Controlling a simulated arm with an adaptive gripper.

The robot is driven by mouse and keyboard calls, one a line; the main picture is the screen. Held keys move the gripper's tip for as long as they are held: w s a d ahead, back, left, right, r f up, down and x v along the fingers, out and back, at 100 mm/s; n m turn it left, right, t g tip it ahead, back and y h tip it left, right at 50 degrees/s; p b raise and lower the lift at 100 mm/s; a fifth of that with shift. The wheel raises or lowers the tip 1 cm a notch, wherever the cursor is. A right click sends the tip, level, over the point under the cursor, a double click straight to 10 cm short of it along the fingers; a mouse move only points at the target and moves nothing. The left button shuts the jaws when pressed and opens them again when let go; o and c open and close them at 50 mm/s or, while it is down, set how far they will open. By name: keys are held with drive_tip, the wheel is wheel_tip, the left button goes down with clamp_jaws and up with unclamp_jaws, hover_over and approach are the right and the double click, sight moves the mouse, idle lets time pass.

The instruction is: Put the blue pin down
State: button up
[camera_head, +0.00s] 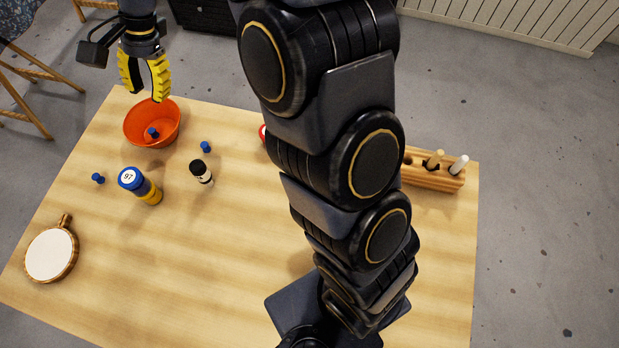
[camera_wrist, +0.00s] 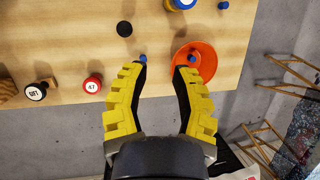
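My gripper (camera_head: 148,95) is open and empty, above the far rim of the orange bowl (camera_head: 170,113). In the wrist view my gripper's fingers (camera_wrist: 163,65) are spread, with the right fingertip over the bowl (camera_wrist: 210,62). One blue pin (camera_head: 153,132) is inside the bowl; it also shows in the wrist view (camera_wrist: 192,58). A second blue pin (camera_head: 205,147) is on the table right of the bowl, and shows close to the left fingertip in the wrist view (camera_wrist: 143,58). A third blue pin (camera_head: 98,178) is on the table at the left.
A blue-capped bottle (camera_head: 143,188) marked 97 and a black-capped bottle (camera_head: 201,173) stand in front of the bowl. A round hoop (camera_head: 51,253) lies front left. A wooden peg rack (camera_head: 430,175) is at the right. A red-topped item (camera_wrist: 92,84) is mostly hidden by my arm in the head view.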

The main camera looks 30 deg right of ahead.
drive_tip(key=s+d+r+n+h, duration=0.1)
drive_tip(key=s+d+n, duration=0.2)
drive_tip(key=s, duration=0.6)
drive_tip(key=s+d+r+n+h, duration=0.1)
drive_tip(key=s+d+n, duration=0.2)
drive_tip(key=s, duration=0.7)
drive_tip(key=s+d+r+n+h, duration=0.1)
drive_tip(key=s+d+n+h, duration=0.1)
drive_tip(key=s+d, duration=0.4)
drive_tip(key=s+n, duration=0.1)
drive_tip(key=s, duration=0.3)
drive_tip(key=shift+d+r+n+g, duration=0.3)
drive_tip(key=shift+d+n+g, duration=0.05)
drive_tip(key=shift+n+g, duration=0.05)
drive_tip(key=o, duration=0.5)
drive_tip(key=shift+c, duration=0.2)
drive_tip(key=shift+w, duration=0.1)
